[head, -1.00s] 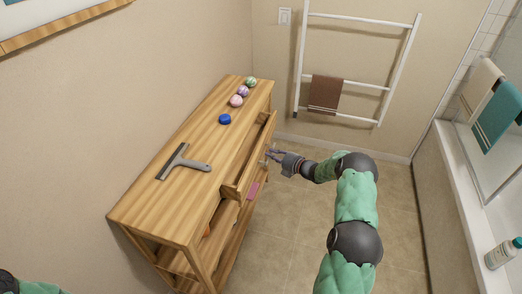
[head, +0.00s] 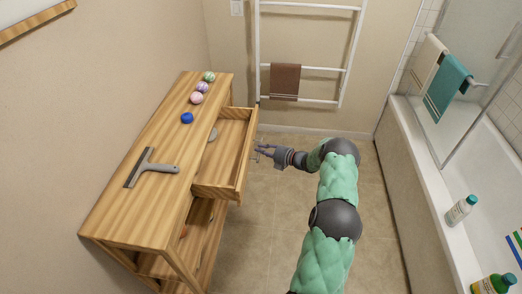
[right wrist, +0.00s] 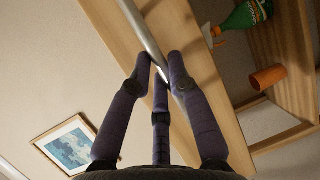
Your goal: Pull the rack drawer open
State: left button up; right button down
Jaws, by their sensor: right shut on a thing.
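The wooden rack (head: 112,212) stands along the left wall in the head view. My right gripper (head: 261,151) is at the outside of the drawer front. In the right wrist view, its purple fingers (right wrist: 160,66) are shut on the silver bar handle (right wrist: 146,30) of the wooden drawer front (right wrist: 112,22). My left gripper is not in view.
A bathtub (head: 425,185) with bottles is at right. The floor between is clear.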

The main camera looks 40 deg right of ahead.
jog(key=c, duration=1.1)
grip_release()
jog(key=shift+c, duration=0.2)
jog(key=shift+s, duration=0.1)
jog(key=v, duration=1.1)
jog(key=shift+s, duration=0.4)
jog(key=shift+d, duration=0.1)
